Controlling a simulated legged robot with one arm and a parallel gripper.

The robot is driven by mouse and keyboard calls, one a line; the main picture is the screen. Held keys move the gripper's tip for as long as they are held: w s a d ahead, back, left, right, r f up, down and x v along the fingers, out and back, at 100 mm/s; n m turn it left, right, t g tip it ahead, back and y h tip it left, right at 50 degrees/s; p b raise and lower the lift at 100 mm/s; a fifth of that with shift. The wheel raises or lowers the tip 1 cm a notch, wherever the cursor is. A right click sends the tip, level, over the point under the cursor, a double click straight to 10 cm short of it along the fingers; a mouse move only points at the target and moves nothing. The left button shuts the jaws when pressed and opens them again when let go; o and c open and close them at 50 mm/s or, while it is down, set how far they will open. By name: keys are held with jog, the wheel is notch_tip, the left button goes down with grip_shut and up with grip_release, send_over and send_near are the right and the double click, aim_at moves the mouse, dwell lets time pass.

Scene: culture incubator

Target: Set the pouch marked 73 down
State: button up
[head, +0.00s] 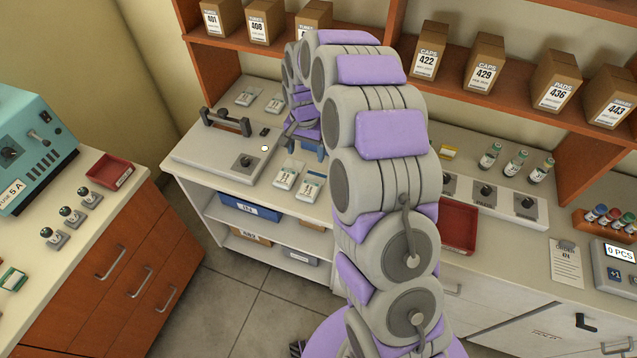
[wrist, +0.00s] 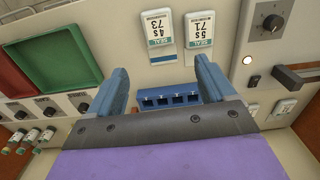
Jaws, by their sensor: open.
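The pouch marked 73 (wrist: 158,27) is a small white packet with a teal band. It lies flat on the counter, with a blue line beside one end. The pouch marked 71 (wrist: 199,29) lies next to it, apart. In the head view the pair lies at the counter's front edge; the right one (head: 311,187) appears to be 73, its number too small to read. My gripper (wrist: 165,76) is open, its blue fingers apart with no pouch between them. A blue slotted rack (wrist: 168,96) shows beyond the fingers. In the head view my arm largely hides the gripper.
A sealer-like device (head: 215,150) with a handle and knob stands left of the pouches. Two more pouches (head: 260,100) lie farther back. A green tray (wrist: 75,50) and a red tray (head: 458,228) lie to the other side. A shelf with boxes (head: 430,50) overhangs the back.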

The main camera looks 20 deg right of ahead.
aim_at(309, 187)
jog(key=f, duration=0.6)
jog(key=f+b, duration=0.1)
jog(key=f, duration=0.5)
jog(key=f+b, duration=0.1)
jog(key=f, duration=0.5)
jog(key=shift+w+d, duration=0.1)
jog(key=shift+d, duration=0.2)
jog(key=shift+r, duration=0.1)
jog(key=c, duration=0.9)
